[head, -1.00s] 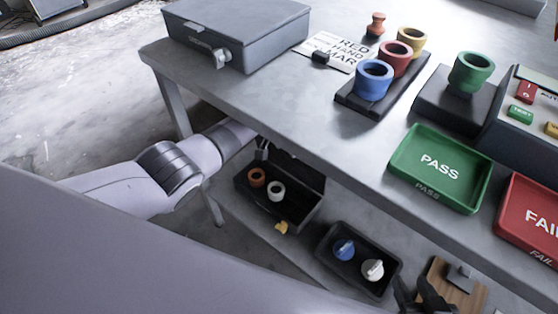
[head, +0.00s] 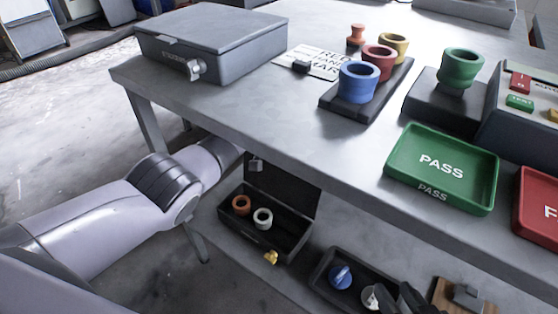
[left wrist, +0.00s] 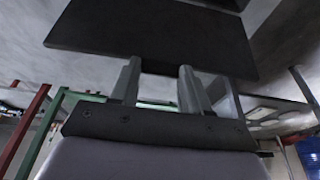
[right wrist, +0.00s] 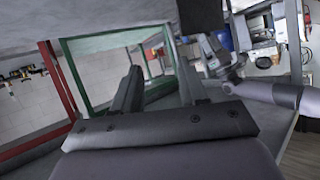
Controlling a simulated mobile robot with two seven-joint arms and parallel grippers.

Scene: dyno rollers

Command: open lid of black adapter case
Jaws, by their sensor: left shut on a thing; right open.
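The black adapter case (head: 250,236) sits on the lower shelf under the table, with an orange ring and a white ring inside. Its lid (head: 285,190) stands raised at the back of the case, partly hidden by the table edge. My left arm reaches in under the table, and its gripper is mostly hidden in the head view. In the left wrist view my left gripper (left wrist: 158,75) is shut on the edge of the dark lid panel (left wrist: 150,35). My right gripper (head: 405,300) is open beside a black tray; its empty fingers show in the right wrist view (right wrist: 157,80).
The black tray (head: 318,275) holds a blue knob (head: 340,277) and a white knob (head: 370,297). A yellow piece (head: 271,258) lies before the case. The tabletop above carries a grey case (head: 215,45), colored cups and a green PASS tray (head: 440,170).

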